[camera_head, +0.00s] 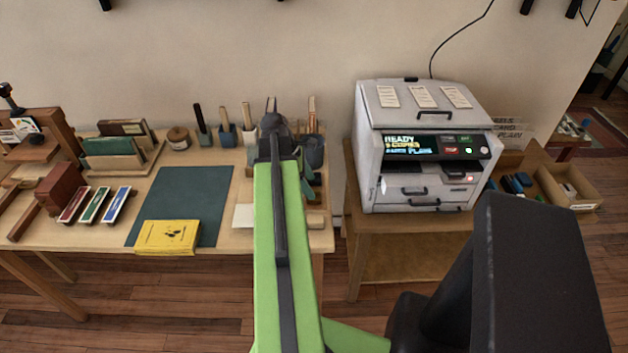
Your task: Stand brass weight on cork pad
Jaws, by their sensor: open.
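My green arm reaches forward from the bottom middle to the back right of the left table. I cannot make out the brass weight or the cork pad for certain. The arm hides part of the table's right end. A small round brown thing (179,138) stands at the back, left of the gripper; I cannot tell what it is.
The left table (145,205) holds a green mat (190,195), a yellow box (167,237), books in a rack (123,155) and several upright holders. A grey copier (415,150) stands on the right table. An open cardboard box (568,190) is farther right. Wood floor shows in front.

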